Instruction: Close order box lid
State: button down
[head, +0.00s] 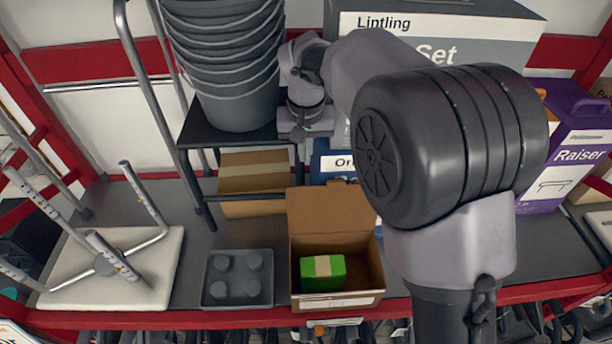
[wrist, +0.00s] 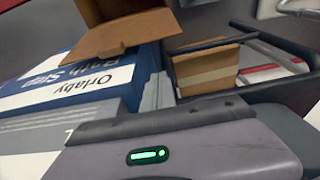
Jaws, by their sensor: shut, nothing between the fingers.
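The order box (head: 338,300) is an open brown cardboard box on the grey shelf, near its front edge. Its lid (head: 330,208) stands raised at the back. A green box with a pale band (head: 323,273) lies inside. The open cardboard box, with its flap (wrist: 118,36), appears at the top of the wrist view. My gripper (head: 301,134) is shut and empty, above and behind the raised lid, apart from it, by the black stool. Its fingertips are hard to make out.
Stacked grey buckets (head: 232,65) stand on the black stool (head: 215,135) behind left. A dark tray with round knobs (head: 238,278) sits left of the order box. A blue box (head: 335,163) stands behind it, and a purple Raiser box (head: 570,140) stands right.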

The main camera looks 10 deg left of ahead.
jog(key=f, duration=0.3)
jog(key=w+f, duration=0.1)
jog(key=f, duration=0.2)
jog(key=shift+w+a, duration=0.1)
jog(key=shift+a, duration=0.1)
jog(key=shift+s+f+p, duration=0.1)
jog(key=shift+s+p, duration=0.15)
jog(key=shift+p, duration=0.1)
jog(key=s, duration=0.1)
jog(key=s+d, duration=0.1)
jog(key=s, duration=0.1)
jog(key=shift+r, duration=0.2)
jog(key=shift+s+f, duration=0.1)
jog(key=shift+s, duration=0.05)
